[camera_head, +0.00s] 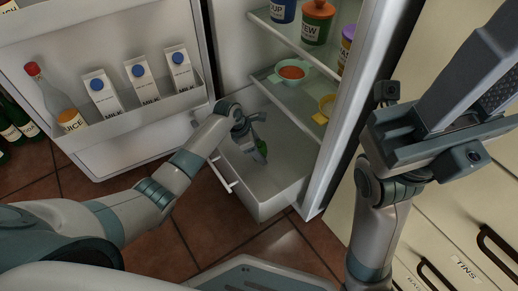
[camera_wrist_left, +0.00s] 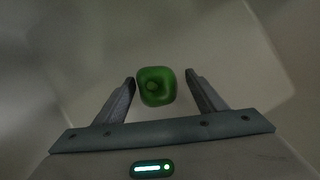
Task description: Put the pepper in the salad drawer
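The salad drawer (camera_head: 277,190) is a pale pulled-out bin at the bottom of the open fridge. My left gripper (camera_head: 260,150) reaches down into it. The green pepper (camera_head: 262,146) is at its fingertips, partly hidden by them in the head view. In the left wrist view the pepper (camera_wrist_left: 156,86) sits between the tips of the open left gripper (camera_wrist_left: 160,77), with a gap on each side. I cannot tell whether it rests on the drawer floor. My right gripper (camera_head: 468,85) is raised at the right, away from the drawer; its opening is unclear.
The fridge door at left holds a juice bottle (camera_head: 58,103) and milk cartons (camera_head: 102,92). Cabinets with dark handles (camera_head: 436,277) stand at right.

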